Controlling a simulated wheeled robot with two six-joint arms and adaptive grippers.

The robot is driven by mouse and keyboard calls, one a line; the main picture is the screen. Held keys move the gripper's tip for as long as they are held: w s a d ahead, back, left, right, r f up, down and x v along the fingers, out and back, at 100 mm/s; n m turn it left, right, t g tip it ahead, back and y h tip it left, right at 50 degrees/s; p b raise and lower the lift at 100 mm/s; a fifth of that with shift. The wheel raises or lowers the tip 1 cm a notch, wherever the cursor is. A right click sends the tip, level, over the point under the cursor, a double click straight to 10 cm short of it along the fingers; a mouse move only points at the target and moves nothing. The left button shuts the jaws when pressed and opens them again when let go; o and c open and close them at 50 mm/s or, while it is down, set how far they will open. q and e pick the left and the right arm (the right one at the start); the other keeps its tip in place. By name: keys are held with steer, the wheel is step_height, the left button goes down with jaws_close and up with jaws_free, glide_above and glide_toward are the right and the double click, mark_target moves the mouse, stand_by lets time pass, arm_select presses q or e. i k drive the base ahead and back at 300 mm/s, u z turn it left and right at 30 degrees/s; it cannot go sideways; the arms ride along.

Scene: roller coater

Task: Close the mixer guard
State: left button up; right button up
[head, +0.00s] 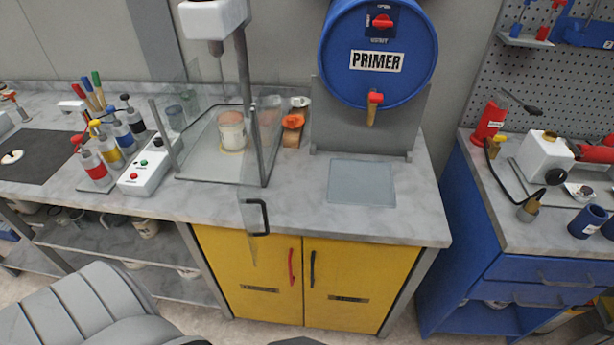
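The mixer (214,18) stands on the counter at the back left of centre, its shaft reaching down toward a whitish cup (232,128) on the base plate. Clear panels with grey posts form the mixer guard around the cup. The guard's clear door (251,190) stands open, swung outward so that it reaches past the counter's front edge. Its black handle (264,217) hangs in front of the counter edge, above the yellow cabinet. The door's clear outline is hard to make out. Neither of my grippers is in view.
A control box (146,170) with buttons and several colour bottles (108,152) stand left of the guard. A blue primer drum (378,50) and a grey plate (361,183) are to the right. Yellow cabinet doors (360,285) lie below. A grey padded object (85,310) fills the lower left.

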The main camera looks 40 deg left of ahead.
mark_target(251, 191)
steer(key=z, duration=0.15)
steer(key=i, duration=0.45)
steer(key=u, duration=2.15)
